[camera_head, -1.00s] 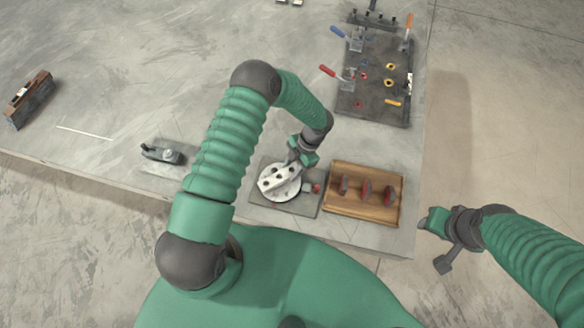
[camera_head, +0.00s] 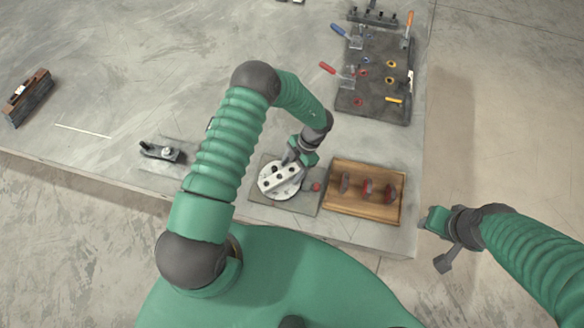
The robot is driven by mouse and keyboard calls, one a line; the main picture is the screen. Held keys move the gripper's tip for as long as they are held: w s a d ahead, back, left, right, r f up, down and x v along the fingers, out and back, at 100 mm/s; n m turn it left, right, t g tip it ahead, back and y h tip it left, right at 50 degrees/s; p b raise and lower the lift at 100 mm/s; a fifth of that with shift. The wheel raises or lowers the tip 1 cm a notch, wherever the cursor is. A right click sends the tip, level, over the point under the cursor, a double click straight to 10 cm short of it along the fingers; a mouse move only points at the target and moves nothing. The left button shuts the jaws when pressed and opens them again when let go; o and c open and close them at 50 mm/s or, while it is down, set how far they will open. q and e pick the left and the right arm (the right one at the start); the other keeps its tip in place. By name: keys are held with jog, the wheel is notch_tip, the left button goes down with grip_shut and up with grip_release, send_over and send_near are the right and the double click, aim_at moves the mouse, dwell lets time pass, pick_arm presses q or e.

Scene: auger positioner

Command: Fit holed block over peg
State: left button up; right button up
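A pale round disc (camera_head: 265,176) with dark holes sits on a grey plate (camera_head: 268,207) near the table's front edge. A light bar-shaped block with holes (camera_head: 287,178) lies over the disc, at a slant. No peg can be made out at this size. My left gripper (camera_head: 291,158) reaches down from above at the far side of the disc, close to the block. Its fingertips are too small and partly hidden, so its grip cannot be told. My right gripper (camera_head: 441,240) hangs off the table's right edge, away from the block.
A wooden tray (camera_head: 366,212) with several red-and-grey pieces stands right of the plate. A dark clamp board (camera_head: 371,108) with colored handles lies behind it. A small black fixture (camera_head: 160,152) is left of my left arm. A brown block (camera_head: 27,98) is far left. Bare table lies between.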

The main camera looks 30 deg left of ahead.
pick_arm(q)
jog(key=shift+w+d+r, duration=0.1)
jog(key=shift+w+r, duration=0.1)
jog(key=b+v, duration=0.3)
jog(key=v, duration=1.3)
jog(key=shift+r, duration=0.1)
